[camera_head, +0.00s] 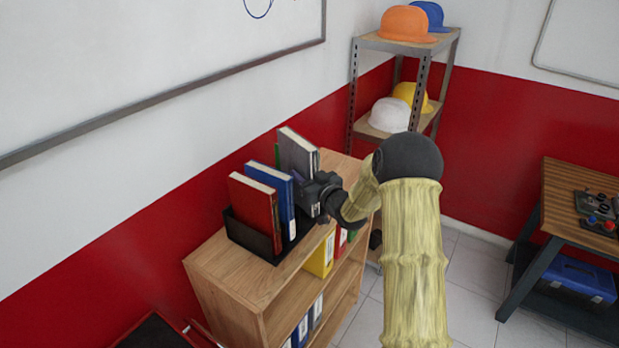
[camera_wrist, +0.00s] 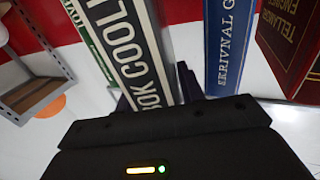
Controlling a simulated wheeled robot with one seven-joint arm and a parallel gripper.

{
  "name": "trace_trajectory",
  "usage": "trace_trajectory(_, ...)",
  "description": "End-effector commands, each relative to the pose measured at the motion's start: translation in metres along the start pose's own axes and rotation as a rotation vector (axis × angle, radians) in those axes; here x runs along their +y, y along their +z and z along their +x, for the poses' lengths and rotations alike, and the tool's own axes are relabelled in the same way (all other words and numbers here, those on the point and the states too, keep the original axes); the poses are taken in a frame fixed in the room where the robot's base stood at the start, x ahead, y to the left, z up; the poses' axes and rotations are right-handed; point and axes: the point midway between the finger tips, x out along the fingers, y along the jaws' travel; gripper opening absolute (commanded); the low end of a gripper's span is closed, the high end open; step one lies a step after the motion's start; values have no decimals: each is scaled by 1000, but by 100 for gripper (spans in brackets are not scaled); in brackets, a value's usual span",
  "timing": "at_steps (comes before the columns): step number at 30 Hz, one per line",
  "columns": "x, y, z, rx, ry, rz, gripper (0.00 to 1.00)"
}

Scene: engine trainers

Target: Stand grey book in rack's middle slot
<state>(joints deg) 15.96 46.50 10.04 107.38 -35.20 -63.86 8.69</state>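The grey book (camera_head: 297,152) stands upright between the blue book (camera_head: 271,188) and the green book (camera_head: 277,155). Its top edge shows higher than its neighbours' in the head view. In the wrist view its dark, white-lettered spine (camera_wrist: 130,48) runs down between the fingers of my gripper (camera_wrist: 152,92). My gripper (camera_head: 312,192) is shut on it, beside the blue book. The black rack (camera_head: 249,236) sits on the wooden shelf unit, with the red book (camera_head: 255,207) at its near end. The grey book's lower end and the slot under it are hidden, so I cannot tell whether it touches the rack's floor.
The wooden shelf unit (camera_head: 226,268) stands against the wall and holds several binders below. The blue book (camera_wrist: 230,40) and red book (camera_wrist: 290,45) are close to the gripper's right in the wrist view. A metal rack with caps (camera_head: 403,40) stands behind.

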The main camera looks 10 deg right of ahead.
Motion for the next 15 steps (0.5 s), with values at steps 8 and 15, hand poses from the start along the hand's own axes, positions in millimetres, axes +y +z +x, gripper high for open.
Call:
trace_trajectory(8, 0, -13, 0, 1, 0, 0, 38)
trace_trajectory(15, 0, -9, -25, 1, 1, -2, 38)
